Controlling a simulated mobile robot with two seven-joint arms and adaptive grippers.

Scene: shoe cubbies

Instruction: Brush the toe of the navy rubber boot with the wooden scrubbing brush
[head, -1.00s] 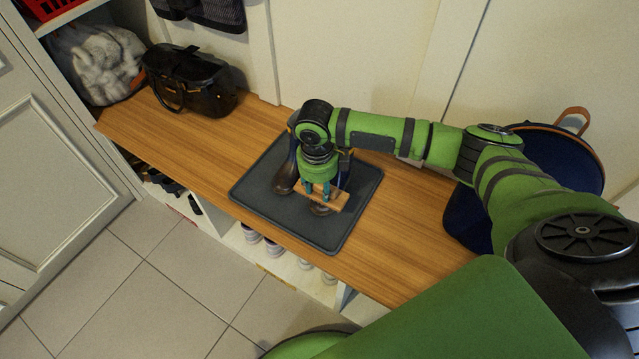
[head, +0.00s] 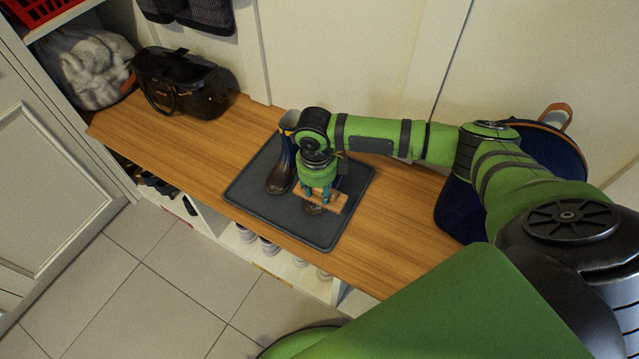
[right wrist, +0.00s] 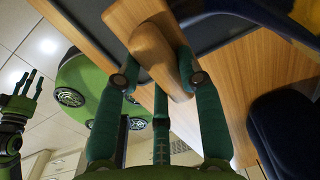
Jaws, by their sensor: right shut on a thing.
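The wooden scrubbing brush (head: 334,201) is held in my right gripper (head: 318,193), over the dark mat. The brush block (right wrist: 155,50) fills the space between the teal fingers in the right wrist view. A boot with a navy shaft and a dark brown foot (head: 280,176) stands on the mat just left of the gripper. My left gripper (right wrist: 22,85) shows in the right wrist view with fingers spread, empty.
The dark grey mat (head: 248,192) lies on a wooden bench (head: 180,150). A black handbag (head: 182,82) stands at the bench's left end. A navy bag (head: 465,215) stands at right. Shoes sit in cubbies below. The bench between handbag and mat is clear.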

